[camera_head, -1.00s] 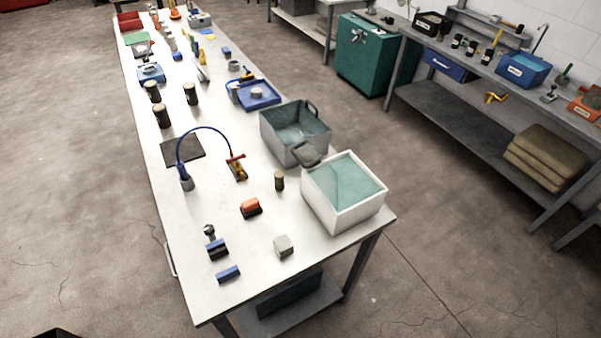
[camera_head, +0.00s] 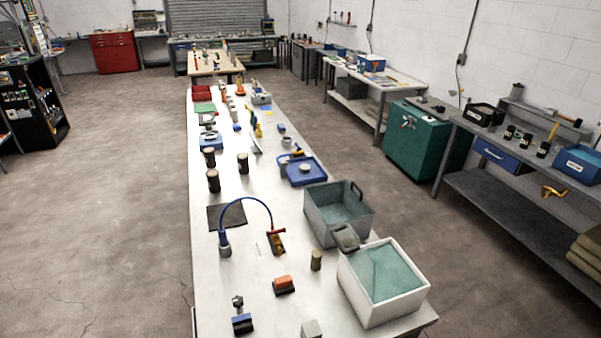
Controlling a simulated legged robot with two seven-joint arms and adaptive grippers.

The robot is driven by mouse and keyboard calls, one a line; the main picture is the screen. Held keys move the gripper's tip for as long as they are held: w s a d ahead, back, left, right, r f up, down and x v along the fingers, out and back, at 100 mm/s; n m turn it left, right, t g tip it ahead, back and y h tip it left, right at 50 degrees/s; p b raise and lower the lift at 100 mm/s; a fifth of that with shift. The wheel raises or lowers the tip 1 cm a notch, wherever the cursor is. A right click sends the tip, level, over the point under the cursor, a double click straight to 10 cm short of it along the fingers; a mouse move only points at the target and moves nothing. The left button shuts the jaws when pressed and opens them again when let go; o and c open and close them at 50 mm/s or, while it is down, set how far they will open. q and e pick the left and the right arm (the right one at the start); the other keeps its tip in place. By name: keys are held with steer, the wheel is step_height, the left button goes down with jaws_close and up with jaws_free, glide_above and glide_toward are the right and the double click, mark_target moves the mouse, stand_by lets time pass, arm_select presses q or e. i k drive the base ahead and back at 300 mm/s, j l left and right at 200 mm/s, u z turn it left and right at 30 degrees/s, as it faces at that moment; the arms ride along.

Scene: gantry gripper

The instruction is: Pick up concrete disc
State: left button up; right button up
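A small pale grey round piece (camera_head: 305,169) sits on a blue tray (camera_head: 292,181) at the right side of the long white table, in the middle distance. It looks like a concrete disc, but it is too small to be sure. Several dark upright cylinders (camera_head: 243,163) stand on the left half of the table; they look like concrete or stone cores. A shorter cylinder (camera_head: 316,260) stands near the white tub. Neither of my grippers is in view.
A grey tub (camera_head: 328,232) and a white tub (camera_head: 384,303), both with greenish contents, stand along the table's right edge. A blue hose (camera_head: 247,201) arches over a dark mat (camera_head: 227,216). An orange-topped block (camera_head: 283,285) lies nearer. Open floor (camera_head: 110,210) lies left.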

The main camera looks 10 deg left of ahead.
mark_target(303, 168)
steer(key=l+z, duration=0.35)
steer(key=i+l+z, duration=0.15)
steer(key=l+z, duration=0.15)
steer(key=i+l+z, duration=0.35)
steer(key=i+l, duration=0.25)
steer(key=l, duration=0.15)
steer(key=i+l+z, duration=0.3)
steer(key=i+l, duration=0.3)
steer(key=i+u, duration=0.5)
steer(key=i+l+u, duration=0.3)
steer(key=i+u, duration=0.2)
steer(key=i, duration=0.2)
steer(key=i+j+u, duration=0.3)
steer(key=i+u, duration=0.2)
steer(key=i, duration=0.2)
steer(key=i+u, duration=0.45)
steer(key=i, duration=0.2)
steer(key=i+l+u, duration=0.25)
steer(key=i+u, duration=0.25)
steer(key=i, duration=0.2)
